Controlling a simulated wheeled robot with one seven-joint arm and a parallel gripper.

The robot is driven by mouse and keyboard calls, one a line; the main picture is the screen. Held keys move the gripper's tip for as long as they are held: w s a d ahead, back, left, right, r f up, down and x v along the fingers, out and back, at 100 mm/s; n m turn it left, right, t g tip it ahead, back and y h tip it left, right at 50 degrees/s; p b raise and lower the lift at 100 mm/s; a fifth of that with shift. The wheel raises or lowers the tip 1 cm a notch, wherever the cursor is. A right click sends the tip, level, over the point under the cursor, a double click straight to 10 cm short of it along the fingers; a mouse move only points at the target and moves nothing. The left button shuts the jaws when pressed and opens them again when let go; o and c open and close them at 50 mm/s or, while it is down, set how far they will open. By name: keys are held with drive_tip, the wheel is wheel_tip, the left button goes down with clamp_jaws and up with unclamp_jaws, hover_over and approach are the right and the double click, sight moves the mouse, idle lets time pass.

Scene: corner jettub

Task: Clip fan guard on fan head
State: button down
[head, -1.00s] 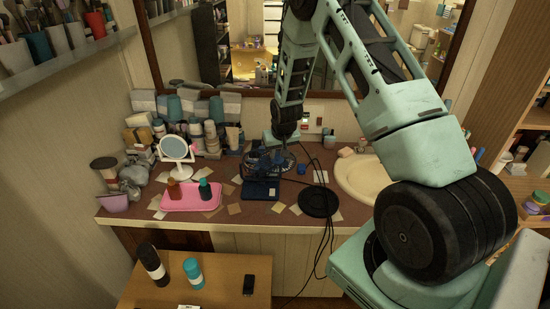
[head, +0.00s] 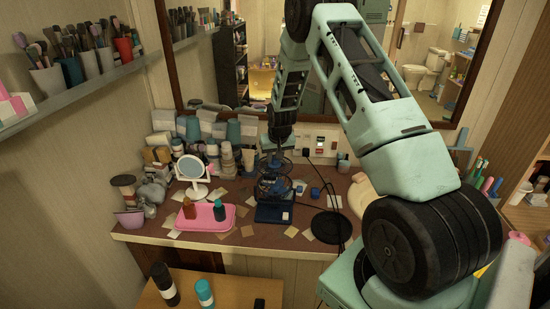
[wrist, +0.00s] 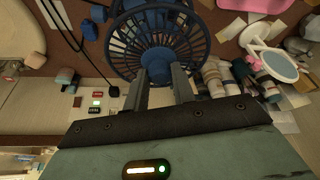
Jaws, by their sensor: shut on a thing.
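The blue fan (head: 274,213) stands on the counter, its round caged head (head: 272,188) above a square base. My gripper (head: 277,150) reaches down from behind the fan head. In the wrist view my gripper (wrist: 160,80) is shut on the hub of the blue fan guard (wrist: 190,48), a round cage with radial ribs. The guard also shows in the head view (head: 275,163), just behind and above the fan head. Blue parts show beyond the guard in the wrist view. I cannot tell whether guard and head touch.
A pink tray (head: 228,228) with two bottles and a round white mirror (head: 191,172) stand left of the fan. A black disc (head: 331,227) with cables lies to the right. Several bottles crowd the back left. The wall mirror (head: 268,85) rises behind.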

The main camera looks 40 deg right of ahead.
sight(276, 169)
drive_tip(key=shift+f+b, duration=2.9)
drive_tip(key=shift+f, duration=0.95)
drive_tip(key=shift+f, duration=0.25)
drive_tip(key=c, duration=1.1)
unclamp_jaws()
drive_tip(key=b+v, duration=0.5)
drive_tip(key=v, duration=1.2)
drive_tip(key=shift+a+r, duration=0.1)
drive_tip(key=shift+r, duration=0.1)
